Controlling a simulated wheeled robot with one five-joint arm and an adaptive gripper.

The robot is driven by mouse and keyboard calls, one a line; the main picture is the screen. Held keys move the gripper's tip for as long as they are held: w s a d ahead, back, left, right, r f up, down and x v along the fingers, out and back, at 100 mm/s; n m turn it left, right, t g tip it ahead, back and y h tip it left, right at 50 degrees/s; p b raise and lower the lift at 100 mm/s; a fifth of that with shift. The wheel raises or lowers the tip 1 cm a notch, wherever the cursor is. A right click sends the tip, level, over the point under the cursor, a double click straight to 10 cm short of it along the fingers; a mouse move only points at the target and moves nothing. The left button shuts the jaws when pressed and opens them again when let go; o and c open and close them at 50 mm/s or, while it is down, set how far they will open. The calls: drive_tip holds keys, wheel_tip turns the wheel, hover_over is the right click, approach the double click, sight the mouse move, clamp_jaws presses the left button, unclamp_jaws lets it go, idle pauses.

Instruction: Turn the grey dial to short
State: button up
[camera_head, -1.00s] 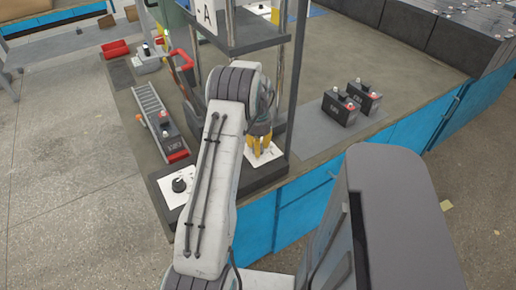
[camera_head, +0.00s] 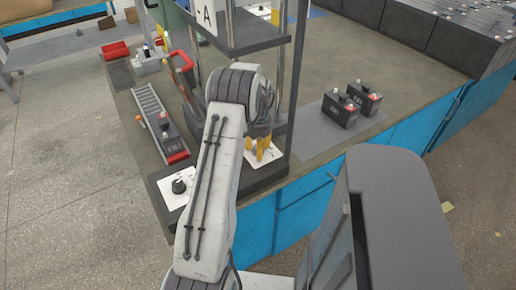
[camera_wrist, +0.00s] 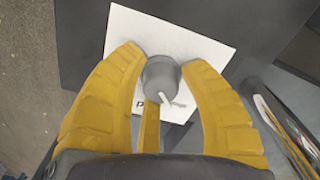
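The grey dial (camera_wrist: 161,78) with a pale pointer sits on a white plate (camera_wrist: 205,48). In the wrist view the pointer aims down and slightly right, toward lettering on the plate that is partly hidden and unreadable. My gripper (camera_wrist: 163,60) is open, with yellow fingers on the left and right of the dial and a third finger below it. Contact with the dial cannot be made out. In the head view my gripper (camera_head: 263,152) points down over the white plate (camera_head: 251,162) at the bench's front corner; the dial is hidden there.
A black dial (camera_head: 179,186) on another white plate lies left of my arm. A roller track (camera_head: 148,100) with a battery (camera_head: 170,143) runs behind it. Shelf posts (camera_head: 297,70) stand close to my gripper. Two batteries (camera_head: 340,108) stand on a mat to the right.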

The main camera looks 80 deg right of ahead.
drive_tip(key=o, duration=0.3)
drive_tip(key=shift+d+r, duration=0.1)
drive_tip(key=shift+o, duration=0.2)
wheel_tip(320, 180, up, 12)
idle(0.5)
idle(0.7)
